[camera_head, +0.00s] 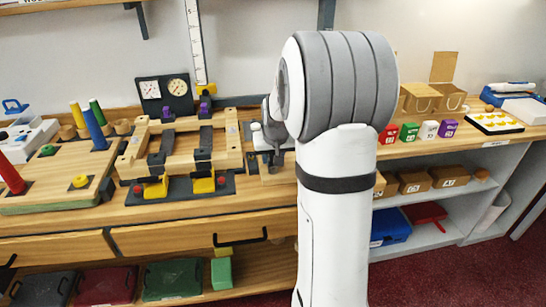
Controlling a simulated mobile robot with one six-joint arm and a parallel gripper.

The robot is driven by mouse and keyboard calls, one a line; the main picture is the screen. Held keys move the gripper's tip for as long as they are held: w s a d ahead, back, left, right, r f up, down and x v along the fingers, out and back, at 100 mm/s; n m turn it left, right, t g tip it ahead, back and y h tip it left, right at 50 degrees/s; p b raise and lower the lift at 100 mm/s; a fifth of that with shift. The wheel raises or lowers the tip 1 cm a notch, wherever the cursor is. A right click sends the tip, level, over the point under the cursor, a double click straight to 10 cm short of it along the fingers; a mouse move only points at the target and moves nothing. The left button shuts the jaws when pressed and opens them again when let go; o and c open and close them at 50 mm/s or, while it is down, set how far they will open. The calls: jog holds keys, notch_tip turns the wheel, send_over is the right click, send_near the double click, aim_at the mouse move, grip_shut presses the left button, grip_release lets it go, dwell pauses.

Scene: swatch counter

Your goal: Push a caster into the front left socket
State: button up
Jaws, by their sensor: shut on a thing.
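A pale wooden frame (228,157) with dark bars across it sits on the counter, left of my arm. It rests in a dark holder with yellow blocks (155,188) at its front, each with a red knob. Its sockets are too small to make out. My gripper (272,152) is beside the right end of the frame, over a small wooden tray (280,177), and is partly hidden by my arm. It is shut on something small. I take this to be a caster, but its shape cannot be made out.
A board with coloured pegs (60,175) is at left. A dark two-dial gauge (165,92) stands behind the frame. Coloured boxes (409,132) and a tray of yellow pieces (495,123) are at right. My white arm covers the counter's middle. Shelves lie below.

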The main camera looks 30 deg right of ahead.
jog(key=shift+f, duration=0.25)
jog(key=o, duration=1.3)
jog(key=shift+o, duration=0.2)
jog(key=shift+r, duration=0.1)
jog(key=shift+r+p, duration=1.9)
jog(key=shift+r, duration=1.1)
